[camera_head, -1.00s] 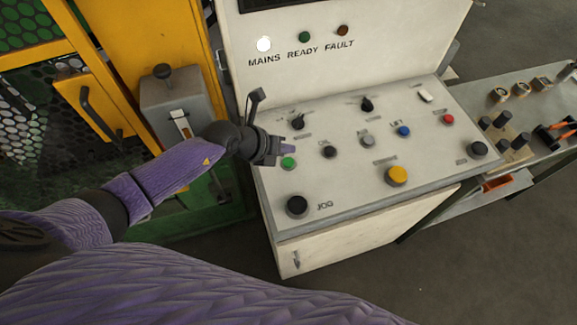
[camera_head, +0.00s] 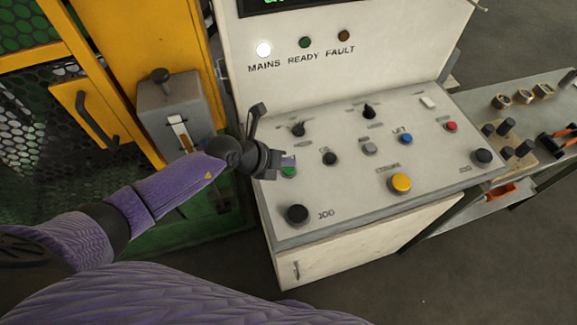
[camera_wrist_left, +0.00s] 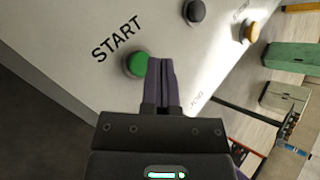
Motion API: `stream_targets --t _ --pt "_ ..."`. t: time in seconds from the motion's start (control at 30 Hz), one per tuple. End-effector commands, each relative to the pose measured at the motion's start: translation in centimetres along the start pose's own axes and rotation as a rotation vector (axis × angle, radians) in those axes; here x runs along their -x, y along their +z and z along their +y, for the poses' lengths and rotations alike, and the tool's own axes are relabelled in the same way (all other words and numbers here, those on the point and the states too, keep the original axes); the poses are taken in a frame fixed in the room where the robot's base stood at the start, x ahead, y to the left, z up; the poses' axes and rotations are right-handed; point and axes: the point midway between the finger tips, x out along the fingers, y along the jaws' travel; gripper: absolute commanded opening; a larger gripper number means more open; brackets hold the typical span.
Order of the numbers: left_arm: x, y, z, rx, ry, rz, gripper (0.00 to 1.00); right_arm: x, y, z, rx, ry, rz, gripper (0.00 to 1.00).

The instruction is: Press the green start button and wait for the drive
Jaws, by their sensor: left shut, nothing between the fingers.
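The green start button (camera_head: 288,172) sits at the left edge of the sloped control panel (camera_head: 350,205). In the left wrist view the green button (camera_wrist_left: 138,64) lies below the word START. My left gripper (camera_head: 288,162) is shut and empty. Its fingertips (camera_wrist_left: 160,62) overlap the right edge of the button in the wrist view. I cannot tell whether they touch or press it. My right gripper is not in view.
A yellow button (camera_head: 401,184), a blue button (camera_head: 405,139), a red button (camera_head: 451,126) and black knobs share the panel. The white MAINS lamp (camera_head: 264,49) is lit; the READY lamp (camera_head: 305,42) looks dark. A yellow guard frame (camera_head: 170,50) stands left.

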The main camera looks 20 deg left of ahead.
Motion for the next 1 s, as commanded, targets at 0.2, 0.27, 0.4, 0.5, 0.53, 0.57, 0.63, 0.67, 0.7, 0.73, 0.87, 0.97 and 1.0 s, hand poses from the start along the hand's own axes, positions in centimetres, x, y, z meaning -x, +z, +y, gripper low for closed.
stream_targets --t 0.2,0.27,0.4,0.5,0.53,0.57,0.63,0.67,0.7,0.73,0.87,0.97,1.0 --pt "0.0 0.0 0.0 0.0 0.0 0.0 0.0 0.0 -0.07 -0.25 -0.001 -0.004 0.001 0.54" --pt "0.0 0.0 0.0 0.0 0.0 0.0 0.0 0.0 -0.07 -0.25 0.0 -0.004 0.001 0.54" --pt "0.0 0.0 0.0 0.0 0.0 0.0 0.0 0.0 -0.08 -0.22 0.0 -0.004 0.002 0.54" --pt "0.0 0.0 0.0 0.0 0.0 0.0 0.0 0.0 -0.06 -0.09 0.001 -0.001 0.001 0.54" --pt "0.0 0.0 0.0 0.0 0.0 0.0 0.0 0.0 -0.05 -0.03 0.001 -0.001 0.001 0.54" --pt "0.0 0.0 0.0 0.0 0.0 0.0 0.0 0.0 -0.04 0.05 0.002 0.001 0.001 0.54" --pt "0.0 0.0 0.0 0.0 0.0 0.0 0.0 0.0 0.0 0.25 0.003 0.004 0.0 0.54" --pt "0.0 0.0 0.0 0.0 0.0 0.0 0.0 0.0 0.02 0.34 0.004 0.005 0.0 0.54" --pt "0.0 0.0 0.0 0.0 0.0 0.0 0.0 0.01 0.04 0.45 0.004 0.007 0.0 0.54" --pt "0.0 0.0 0.0 0.0 0.0 0.0 0.0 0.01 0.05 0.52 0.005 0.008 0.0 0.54" --pt "0.0 0.0 0.0 0.0 0.0 0.0 0.0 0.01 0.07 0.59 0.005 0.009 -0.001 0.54" --pt "0.0 0.0 0.0 0.0 0.0 0.0 0.0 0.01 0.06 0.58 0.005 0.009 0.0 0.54" --pt "0.0 0.0 0.0 0.0 0.0 0.0 0.0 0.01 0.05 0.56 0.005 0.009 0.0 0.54"
